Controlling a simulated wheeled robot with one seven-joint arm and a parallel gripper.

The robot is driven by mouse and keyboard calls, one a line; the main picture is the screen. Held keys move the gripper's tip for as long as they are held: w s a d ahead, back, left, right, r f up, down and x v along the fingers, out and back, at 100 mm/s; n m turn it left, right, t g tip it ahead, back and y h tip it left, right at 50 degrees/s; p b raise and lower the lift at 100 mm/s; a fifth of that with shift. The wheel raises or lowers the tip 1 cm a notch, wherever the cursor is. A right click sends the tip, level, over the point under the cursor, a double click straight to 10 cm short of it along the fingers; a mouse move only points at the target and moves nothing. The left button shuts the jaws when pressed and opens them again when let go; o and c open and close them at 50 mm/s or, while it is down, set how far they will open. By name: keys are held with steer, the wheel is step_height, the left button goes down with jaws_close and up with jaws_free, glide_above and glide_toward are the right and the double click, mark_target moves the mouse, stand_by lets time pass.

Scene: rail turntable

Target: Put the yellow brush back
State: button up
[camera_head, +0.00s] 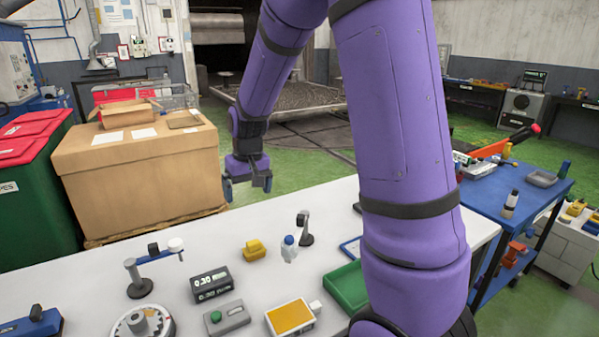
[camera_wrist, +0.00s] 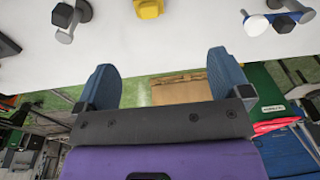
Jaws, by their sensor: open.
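A small yellow object (camera_head: 254,249), which looks like the yellow brush, lies on the white table (camera_head: 75,287) near its far edge. Its bristles cannot be made out. In the wrist view it shows at the top edge (camera_wrist: 149,8), partly cut off. My gripper (camera_head: 248,186) hangs beyond the table's far edge, behind the brush and apart from it. Its two blue fingers (camera_wrist: 163,66) are wide apart with nothing between them. No place clearly belonging to the brush can be told; my arm hides part of the table's right side.
A lamp-like stand (camera_head: 140,285), black display (camera_head: 211,285), yellow-topped box (camera_head: 291,317) and green tray (camera_head: 346,287) share the table. A large carton (camera_head: 135,175) stands behind.

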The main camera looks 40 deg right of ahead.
steer(key=s+a+r+n+t, duration=0.15)
steer(key=s+a+r, duration=0.25)
steer(key=s+r, duration=0.85)
steer(key=s+a+r+t, duration=0.1)
steer(key=s+r, duration=0.3)
steer(key=s, duration=1)
steer(key=shift+a+t, duration=0.2)
steer(key=shift+t, duration=0.45)
